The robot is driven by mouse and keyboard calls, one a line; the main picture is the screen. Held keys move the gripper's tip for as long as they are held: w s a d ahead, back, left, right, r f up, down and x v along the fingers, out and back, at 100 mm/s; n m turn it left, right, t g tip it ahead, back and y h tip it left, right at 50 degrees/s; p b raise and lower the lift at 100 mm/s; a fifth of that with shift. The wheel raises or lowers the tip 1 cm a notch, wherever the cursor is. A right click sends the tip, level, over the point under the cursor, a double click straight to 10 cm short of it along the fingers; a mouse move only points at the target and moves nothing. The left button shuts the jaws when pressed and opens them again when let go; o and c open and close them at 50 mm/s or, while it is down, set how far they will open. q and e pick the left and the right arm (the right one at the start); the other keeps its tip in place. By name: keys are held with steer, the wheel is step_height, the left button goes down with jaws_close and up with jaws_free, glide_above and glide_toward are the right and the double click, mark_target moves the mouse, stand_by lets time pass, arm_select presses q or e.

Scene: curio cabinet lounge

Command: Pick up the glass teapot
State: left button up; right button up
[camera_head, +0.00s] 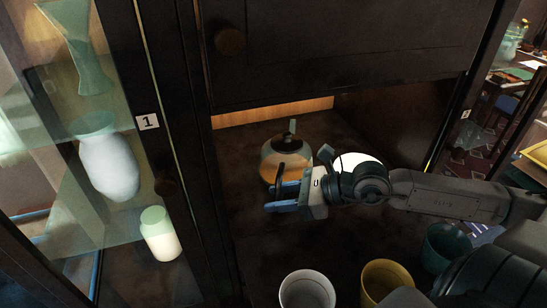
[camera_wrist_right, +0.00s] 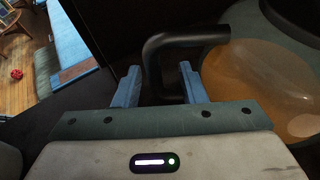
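The glass teapot (camera_head: 285,160), with amber contents, a dark lid and a dark handle, stands upright on the dark shelf inside the open cabinet. In the wrist view its rounded glass body (camera_wrist_right: 270,85) fills the right side. My right gripper (camera_head: 285,196) is at the teapot's near side. In the wrist view the black handle (camera_wrist_right: 185,38) reaches between the two blue fingers of my right gripper (camera_wrist_right: 159,82). The fingers are apart and do not look clamped on it. Part of the teapot is hidden behind the gripper. My left gripper is not in view.
A white cup (camera_head: 307,289), a yellow cup (camera_head: 386,279) and a teal cup (camera_head: 446,246) stand in front. A glass-fronted section at left holds vases (camera_head: 108,165). A dark cabinet panel (camera_head: 350,45) hangs above.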

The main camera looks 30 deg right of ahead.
steer(key=shift+w+a+f, duration=0.15)
steer(key=shift+w+a, duration=0.2)
steer(key=shift+w, duration=0.05)
steer(key=shift+a, duration=0.2)
steer(key=shift+s, duration=0.25)
steer(key=shift+s+d+r, duration=0.25)
steer(key=shift+s+d, duration=0.15)
steer(key=shift+s, duration=0.05)
steer(key=c, duration=0.6)
steer(key=shift+w, duration=0.1)
jaws_close()
steer(key=shift+w+a+f, duration=0.1)
steer(key=shift+w+a, duration=0.05)
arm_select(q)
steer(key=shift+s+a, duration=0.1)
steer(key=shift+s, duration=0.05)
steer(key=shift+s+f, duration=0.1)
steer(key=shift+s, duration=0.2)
